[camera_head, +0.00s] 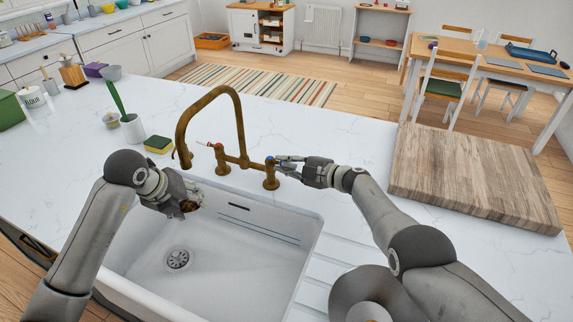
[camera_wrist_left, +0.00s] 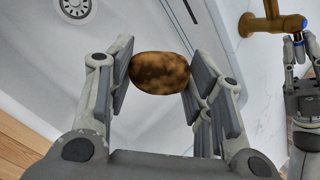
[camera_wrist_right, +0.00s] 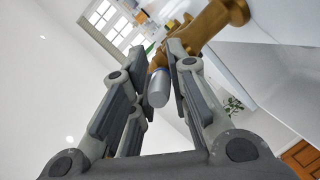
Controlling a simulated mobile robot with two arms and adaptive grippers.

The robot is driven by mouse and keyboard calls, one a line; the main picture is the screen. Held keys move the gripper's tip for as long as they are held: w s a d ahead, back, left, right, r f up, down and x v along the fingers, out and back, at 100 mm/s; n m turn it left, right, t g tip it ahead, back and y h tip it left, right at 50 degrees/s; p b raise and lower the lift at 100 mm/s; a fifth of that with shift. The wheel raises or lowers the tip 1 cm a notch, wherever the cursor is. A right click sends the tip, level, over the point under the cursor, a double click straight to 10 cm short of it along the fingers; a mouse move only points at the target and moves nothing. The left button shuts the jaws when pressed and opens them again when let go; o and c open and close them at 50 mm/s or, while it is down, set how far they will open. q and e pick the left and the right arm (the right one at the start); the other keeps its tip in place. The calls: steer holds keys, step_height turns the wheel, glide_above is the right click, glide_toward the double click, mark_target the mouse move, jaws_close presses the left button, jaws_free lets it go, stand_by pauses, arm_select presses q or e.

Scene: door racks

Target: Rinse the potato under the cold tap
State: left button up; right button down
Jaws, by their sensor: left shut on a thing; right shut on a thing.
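The brown potato (camera_wrist_left: 160,72) is between the fingers of my left gripper (camera_wrist_left: 158,75), which is shut on it over the white sink (camera_head: 225,245). In the head view the potato (camera_head: 189,206) is mostly hidden by the gripper, a little below the brass spout (camera_head: 184,158). I see no water stream at the spout. The brass tap (camera_head: 238,112) has a red-marked side and a blue-marked cold side (camera_head: 270,172). My right gripper (camera_head: 284,164) is shut on the cold tap's grey lever (camera_wrist_right: 158,88), which shows between its fingers in the right wrist view.
A green and yellow sponge (camera_head: 158,144) and a white pot with a green brush (camera_head: 132,128) stand on the counter behind the sink at left. A thick wooden board (camera_head: 470,175) lies at right. The counter behind the tap is clear.

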steer(key=shift+d, duration=0.1)
steer(key=shift+w+d+f+m+t+h, duration=0.15)
steer(key=shift+d+m+t+h, duration=0.15)
steer(key=shift+d+t+h, duration=0.15)
steer(key=shift+a+t+h, duration=0.15)
steer(key=shift+t+h, duration=0.1)
steer(key=shift+s+m, duration=0.25)
steer(key=shift+m, duration=0.05)
steer(key=shift+s+a+m+t+h, duration=0.5)
steer(key=shift+m+t+h, duration=0.2)
steer(key=shift+m+t, duration=0.25)
steer(key=c, duration=1.4)
jaws_free()
steer(key=shift+a, duration=0.1)
